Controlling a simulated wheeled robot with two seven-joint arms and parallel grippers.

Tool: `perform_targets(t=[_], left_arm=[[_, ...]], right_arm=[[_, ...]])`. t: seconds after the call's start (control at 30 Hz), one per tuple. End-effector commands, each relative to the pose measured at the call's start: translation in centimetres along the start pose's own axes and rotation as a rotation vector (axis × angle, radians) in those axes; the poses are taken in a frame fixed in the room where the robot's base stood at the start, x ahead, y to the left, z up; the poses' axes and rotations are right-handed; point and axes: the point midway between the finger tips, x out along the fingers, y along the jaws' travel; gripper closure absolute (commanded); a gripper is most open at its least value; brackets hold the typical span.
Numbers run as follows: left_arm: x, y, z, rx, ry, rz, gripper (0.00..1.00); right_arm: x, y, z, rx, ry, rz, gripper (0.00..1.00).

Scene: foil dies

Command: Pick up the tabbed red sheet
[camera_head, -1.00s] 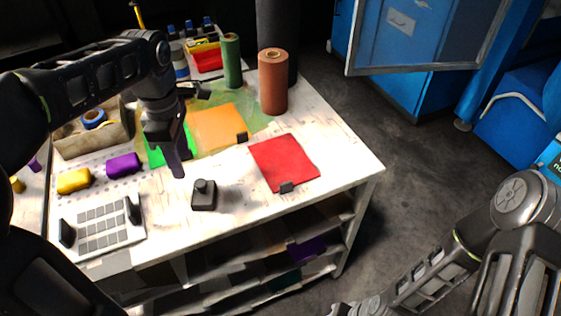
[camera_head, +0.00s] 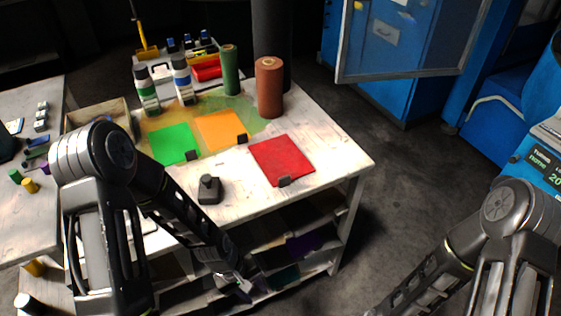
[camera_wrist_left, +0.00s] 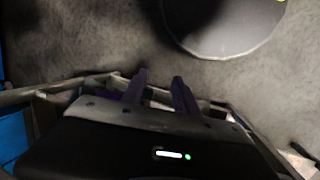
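The red sheet (camera_head: 280,157) lies flat on the white worktable, near its right front part. A small black tab (camera_head: 284,181) sits on its front edge. My left gripper (camera_head: 236,286) is low in front of the table, beside the lower shelves and well below the sheet. In the left wrist view its two fingers (camera_wrist_left: 158,92) stand apart with nothing between them. The sheet does not show in the left wrist view. My right arm is at the lower right, but its gripper is out of view.
A green sheet (camera_head: 174,143) and an orange sheet (camera_head: 221,131), both tabbed, lie left of the red one. A black knobbed block (camera_head: 209,190) stands near the front edge. A brown roll (camera_head: 269,88) and a green roll (camera_head: 230,70) stand behind. An open cabinet door (camera_head: 410,40) is at the back right.

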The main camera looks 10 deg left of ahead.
Motion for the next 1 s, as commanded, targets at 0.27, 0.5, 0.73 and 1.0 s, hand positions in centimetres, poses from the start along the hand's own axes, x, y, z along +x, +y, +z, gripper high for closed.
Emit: perform_targets(t=[0.27,0.5,0.73,1.0], left_arm=[[12.7,-3.0,6.7,0.391,0.020,0.040,0.65],[14.9,-2.7,7.3,0.489,0.041,0.051,0.65],[14.7,-2.6,7.4,0.493,0.042,0.051,0.65],[14.7,-2.6,7.3,0.491,0.042,0.051,0.65]], right_arm=[[6.8,2.1,-0.7,-0.009,0.014,-0.014,0.64],[8.7,2.6,-0.9,-0.015,0.020,-0.021,0.64],[8.4,2.5,-1.0,-0.015,0.020,-0.021,0.64],[8.4,2.5,-1.0,-0.015,0.020,-0.021,0.64]])
